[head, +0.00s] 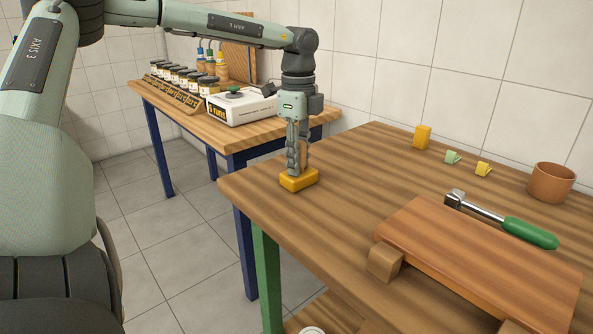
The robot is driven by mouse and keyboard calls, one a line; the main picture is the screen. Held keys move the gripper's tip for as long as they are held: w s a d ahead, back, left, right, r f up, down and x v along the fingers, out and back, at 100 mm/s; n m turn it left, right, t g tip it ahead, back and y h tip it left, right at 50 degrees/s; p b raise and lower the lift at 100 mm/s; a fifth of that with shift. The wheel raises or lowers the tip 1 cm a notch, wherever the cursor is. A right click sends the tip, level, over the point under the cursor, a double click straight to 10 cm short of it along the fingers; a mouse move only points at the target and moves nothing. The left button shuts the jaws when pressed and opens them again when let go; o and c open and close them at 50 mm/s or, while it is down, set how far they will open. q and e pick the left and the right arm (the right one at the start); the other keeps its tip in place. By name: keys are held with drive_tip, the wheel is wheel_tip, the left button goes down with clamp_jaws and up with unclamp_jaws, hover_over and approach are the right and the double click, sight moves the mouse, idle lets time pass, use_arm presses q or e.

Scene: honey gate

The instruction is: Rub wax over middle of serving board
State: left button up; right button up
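A yellow wax block (299,181) is at the near left part of the wooden worktable (345,205). My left gripper (298,168) points straight down with its fingertips at the top of the block. Its fingers are close together, and I cannot tell whether they grip the block or only stand over it. The reddish-brown serving board (480,255) lies at the right of the table, well to the right of the gripper. My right gripper is out of view.
A green-handled metal tool (530,232) lies along the board's far edge. Jars (190,76) and a white box (240,106) are on another table behind.

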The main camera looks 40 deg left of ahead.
sight(298, 142)
use_arm(q)
clamp_jaws()
drive_tip(key=shift+r, duration=0.1)
drive_tip(key=shift+r+p, duration=1.55)
drive_tip(key=shift+r, duration=1.95)
drive_tip(key=shift+f, duration=0.1)
